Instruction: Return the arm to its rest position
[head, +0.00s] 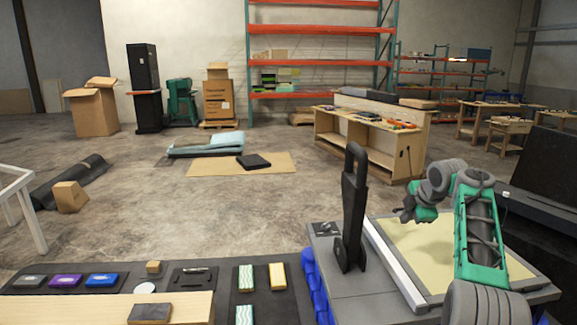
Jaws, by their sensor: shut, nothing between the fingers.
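My arm, green and grey, is bent on the right side of the head view. My gripper (404,215) is at the end of the folded arm, held over the far part of the pale yellow panel (414,238). It is small and dark here. It is shut, and no object shows in it. A tall black lever (353,205) stands upright to the left of the gripper, apart from it.
The lever stands on a grey bench (345,285). A wooden workbench (370,140) stands behind. The concrete floor between is mostly open.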

